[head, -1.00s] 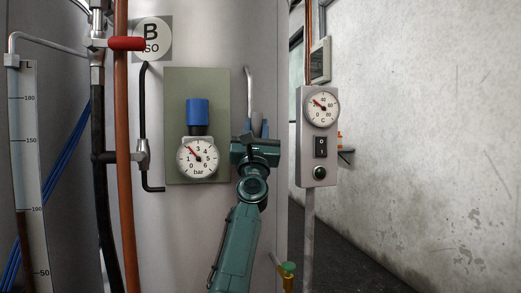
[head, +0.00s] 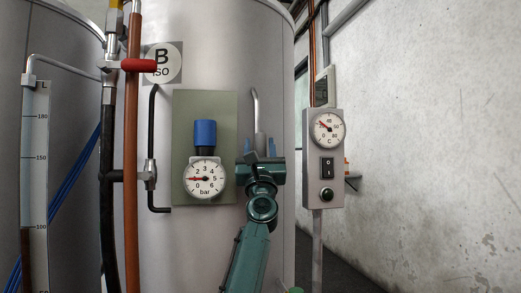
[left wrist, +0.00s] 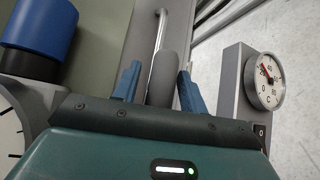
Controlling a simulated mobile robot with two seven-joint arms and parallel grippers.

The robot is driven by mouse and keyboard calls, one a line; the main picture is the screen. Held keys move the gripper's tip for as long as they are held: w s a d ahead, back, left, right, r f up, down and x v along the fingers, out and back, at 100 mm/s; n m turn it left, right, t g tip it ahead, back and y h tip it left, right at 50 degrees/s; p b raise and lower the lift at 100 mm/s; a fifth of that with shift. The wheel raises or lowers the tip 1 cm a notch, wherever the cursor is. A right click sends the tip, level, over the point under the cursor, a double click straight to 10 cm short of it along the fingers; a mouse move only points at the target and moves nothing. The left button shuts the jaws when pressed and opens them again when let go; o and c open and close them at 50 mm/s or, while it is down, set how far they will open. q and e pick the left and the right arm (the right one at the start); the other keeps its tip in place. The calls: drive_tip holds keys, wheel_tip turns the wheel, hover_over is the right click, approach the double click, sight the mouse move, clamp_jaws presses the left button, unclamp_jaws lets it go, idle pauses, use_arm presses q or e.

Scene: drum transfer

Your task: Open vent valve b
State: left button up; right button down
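A thin bent metal vent pipe (head: 256,105) runs down the front of tank B (head: 223,50) to a grey cylindrical part (head: 260,143), right of the green-grey panel. My left gripper (head: 260,147) is at this part. In the left wrist view, its two blue fingers (left wrist: 160,88) stand on either side of the grey cylinder (left wrist: 162,80), with narrow gaps showing, so it looks open around it. The lower end of the cylinder is hidden by the gripper body. The bar gauge (head: 205,179) has its red needle pointing left, near 1. My right gripper is not in view.
A blue knob (head: 205,134) sits above the gauge on the panel (head: 186,120). A red handle (head: 140,65) and pipes stand to the left. A grey switch box (head: 311,170) with a temperature dial (head: 328,128) is close at the right.

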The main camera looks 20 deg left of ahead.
use_arm(q)
drive_tip(key=shift+o, duration=0.6)
drive_tip(key=shift+d+f, duration=0.1)
drive_tip(key=shift+f, duration=0.05)
drive_tip(key=shift+s+d+f, duration=0.1)
drive_tip(key=shift+s+f, duration=0.05)
drive_tip(key=p+v, duration=0.1)
drive_tip(key=v, duration=1.1)
drive_tip(key=shift+s+f, duration=0.2)
drive_tip(key=shift+f, duration=0.05)
